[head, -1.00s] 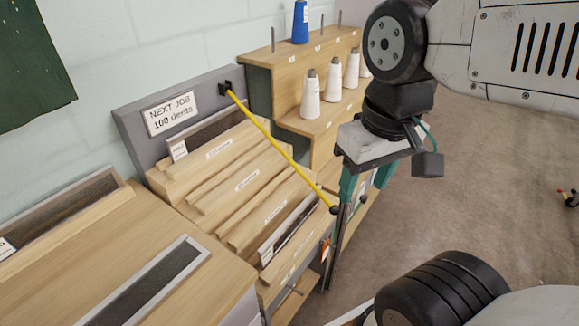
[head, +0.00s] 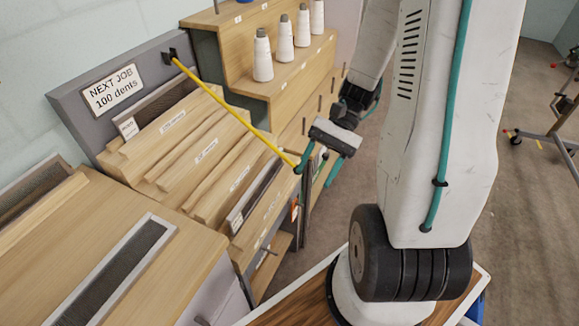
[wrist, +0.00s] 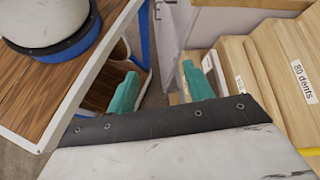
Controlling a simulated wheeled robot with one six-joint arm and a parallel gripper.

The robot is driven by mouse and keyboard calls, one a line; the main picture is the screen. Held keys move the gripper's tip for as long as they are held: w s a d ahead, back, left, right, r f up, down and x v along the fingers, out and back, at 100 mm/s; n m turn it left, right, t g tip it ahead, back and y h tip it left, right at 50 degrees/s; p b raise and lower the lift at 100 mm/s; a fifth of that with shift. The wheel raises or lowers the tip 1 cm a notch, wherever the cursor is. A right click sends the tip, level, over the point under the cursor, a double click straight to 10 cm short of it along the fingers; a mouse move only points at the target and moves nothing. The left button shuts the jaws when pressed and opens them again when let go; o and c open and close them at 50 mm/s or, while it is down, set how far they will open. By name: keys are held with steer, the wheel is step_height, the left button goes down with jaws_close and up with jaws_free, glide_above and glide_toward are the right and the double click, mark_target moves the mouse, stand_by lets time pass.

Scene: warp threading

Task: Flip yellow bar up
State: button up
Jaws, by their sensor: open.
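The yellow bar (head: 233,110) is a thin rod. In the head view it slopes from a dark pivot (head: 170,56) on the grey back panel down to the right, across the front of the wooden steps. My gripper (head: 315,177) is open at the bar's lower end, its teal fingers pointing down. The left finger overlaps the bar's end in the picture; I cannot tell whether they touch.
The stepped rack (head: 205,150) carries labels and reeds below a "NEXT JOB 100 dents" sign (head: 113,90). White cones (head: 263,57) stand on a wooden shelf behind. A wooden cabinet top (head: 140,270) is at front left. Grey floor (head: 510,200) is open at right.

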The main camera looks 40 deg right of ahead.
steer(key=w+d+f+m+t+y, duration=0.1)
steer(key=w+d+f+m+t, duration=0.3)
steer(key=f+m+t, duration=0.45)
steer(key=w+d+f+m+t+y, duration=0.1)
steer(key=w+d+f+m+t, duration=0.35)
steer(key=f+m+t, duration=0.4)
steer(key=shift+n+h, duration=0.4)
steer(key=shift+n, duration=0.5)
steer(key=w+a, duration=0.1)
steer(key=w, duration=0.1)
steer(key=w+a, duration=0.1)
steer(key=w, duration=0.2)
steer(key=w+a, duration=0.1)
steer(key=w, duration=0.2)
steer(key=shift+a+f, duration=0.15)
steer(key=shift+f, duration=0.1)
steer(key=shift+s, duration=0.1)
jaws_close()
